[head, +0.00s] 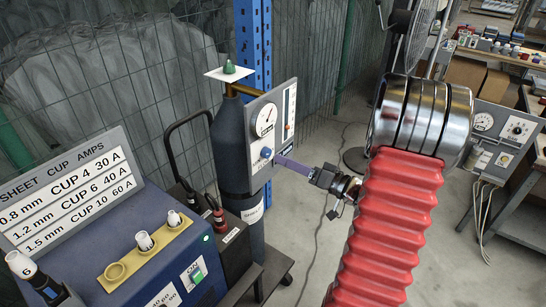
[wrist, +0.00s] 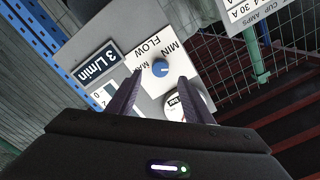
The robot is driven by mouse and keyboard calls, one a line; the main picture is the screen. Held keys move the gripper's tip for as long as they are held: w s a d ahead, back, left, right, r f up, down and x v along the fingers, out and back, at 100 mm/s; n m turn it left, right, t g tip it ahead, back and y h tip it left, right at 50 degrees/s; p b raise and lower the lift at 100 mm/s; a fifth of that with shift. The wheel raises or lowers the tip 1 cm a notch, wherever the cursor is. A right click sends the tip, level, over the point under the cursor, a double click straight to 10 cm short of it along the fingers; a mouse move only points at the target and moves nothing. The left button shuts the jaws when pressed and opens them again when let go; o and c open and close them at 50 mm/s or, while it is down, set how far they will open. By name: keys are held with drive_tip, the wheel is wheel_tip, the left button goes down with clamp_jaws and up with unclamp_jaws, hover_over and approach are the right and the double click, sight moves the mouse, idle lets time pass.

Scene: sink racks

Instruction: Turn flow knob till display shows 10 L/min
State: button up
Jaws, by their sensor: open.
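The blue flow knob (wrist: 160,68) sits on a pale panel (head: 254,169) fixed to a dark gas cylinder; it also shows in the head view (head: 266,153). The display (wrist: 97,63) reads 3 L/min. My gripper (wrist: 160,79) is open, its two dark fingers on either side of the knob in the wrist view. In the head view the fingers reach the panel from the right, close to the knob. I cannot tell whether they touch it.
A round gauge (head: 264,120) and a flow tube (head: 290,103) are on the same panel. The dark cylinder (head: 231,140) stands left of it. A blue machine (head: 150,235) with a cup chart (head: 70,190) is at the front left. A wire fence runs behind.

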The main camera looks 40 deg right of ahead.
sight(269, 154)
drive_tip(key=shift+x, duration=2.85)
drive_tip(key=shift+c, duration=0.3)
drive_tip(key=c, duration=0.9)
drive_tip(key=shift+a, duration=0.35)
drive_tip(key=shift+c, duration=0.5)
drive_tip(key=shift+d, duration=0.25)
